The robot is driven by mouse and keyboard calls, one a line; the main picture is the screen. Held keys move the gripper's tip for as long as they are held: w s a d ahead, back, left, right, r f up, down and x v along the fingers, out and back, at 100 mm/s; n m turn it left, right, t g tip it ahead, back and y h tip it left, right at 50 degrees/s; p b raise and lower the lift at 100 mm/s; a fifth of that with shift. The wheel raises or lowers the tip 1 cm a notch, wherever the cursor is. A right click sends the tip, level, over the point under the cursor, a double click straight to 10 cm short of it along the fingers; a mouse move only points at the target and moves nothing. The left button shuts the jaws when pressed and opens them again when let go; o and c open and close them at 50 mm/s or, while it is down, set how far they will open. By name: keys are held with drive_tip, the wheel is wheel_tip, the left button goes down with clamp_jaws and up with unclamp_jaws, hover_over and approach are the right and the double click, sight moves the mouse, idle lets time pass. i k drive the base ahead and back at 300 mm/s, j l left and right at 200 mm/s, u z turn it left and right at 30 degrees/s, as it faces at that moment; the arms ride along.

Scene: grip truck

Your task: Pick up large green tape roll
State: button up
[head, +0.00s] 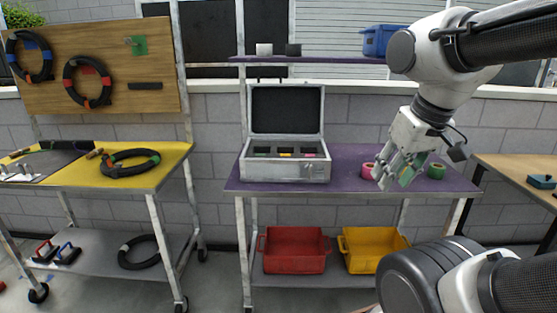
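A large green tape roll (407,174) is on the right part of the purple-topped table (345,178), partly hidden by my gripper. A smaller green tape roll (436,171) sits just to its right. A pink tape roll (368,171) sits to the left of my gripper. My gripper (391,181) points down over the table, its fingers overlapping the large green roll in the picture. I cannot tell whether the fingers touch it or are closed around it.
An open silver case (286,170) stands on the table's left half. A shelf (320,60) with a blue bin (381,41) runs above. Red (294,250) and yellow (372,248) bins sit below. A wooden table (525,172) is at the right, a yellow-topped table (165,170) at the left.

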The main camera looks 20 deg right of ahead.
sight(436, 171)
drive_tip(key=z, duration=1.35)
